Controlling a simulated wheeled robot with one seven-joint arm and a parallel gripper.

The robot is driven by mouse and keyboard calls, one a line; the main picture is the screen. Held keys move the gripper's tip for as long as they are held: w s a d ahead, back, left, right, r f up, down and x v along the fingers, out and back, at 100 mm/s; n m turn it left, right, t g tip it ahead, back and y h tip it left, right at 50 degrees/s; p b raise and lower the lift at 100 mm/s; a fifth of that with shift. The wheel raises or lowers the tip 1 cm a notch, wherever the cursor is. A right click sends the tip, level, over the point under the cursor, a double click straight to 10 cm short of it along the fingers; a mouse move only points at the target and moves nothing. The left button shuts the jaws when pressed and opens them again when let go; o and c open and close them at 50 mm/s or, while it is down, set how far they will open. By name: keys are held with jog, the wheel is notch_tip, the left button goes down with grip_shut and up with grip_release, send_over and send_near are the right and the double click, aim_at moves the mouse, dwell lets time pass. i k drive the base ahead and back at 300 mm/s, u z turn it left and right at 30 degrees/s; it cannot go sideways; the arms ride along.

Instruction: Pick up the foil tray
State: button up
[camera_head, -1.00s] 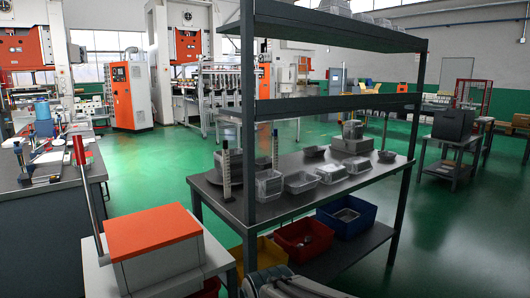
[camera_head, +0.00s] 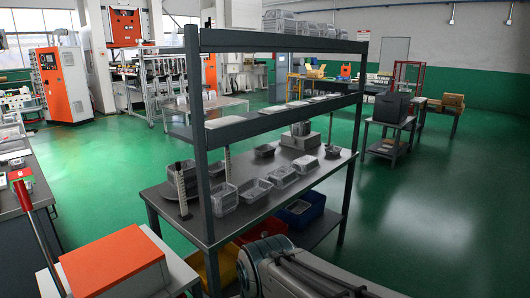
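Several foil trays stand on the dark table top of the shelf unit in the head view. One stack or deep tray (camera_head: 224,199) is at the left, a shallow tray (camera_head: 256,190) is beside it, another tray (camera_head: 283,176) is in the middle, and one more tray (camera_head: 306,164) is to its right. A small tray (camera_head: 264,151) sits farther back. I cannot tell which one the task means. Part of my grey arm shows at the bottom, but my gripper is not in view.
The shelf unit's posts (camera_head: 348,175) and upper shelf (camera_head: 270,122) frame the table top (camera_head: 215,232). A blue bin (camera_head: 300,211), a red bin and a yellow bin (camera_head: 222,268) are below. An orange-topped box (camera_head: 112,262) stands at lower left. Green floor (camera_head: 425,230) is clear at right.

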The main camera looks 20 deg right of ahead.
aim_at(264, 150)
jog(key=z, duration=1.7)
jog(key=i, duration=7.25)
jog(key=u, duration=2.85)
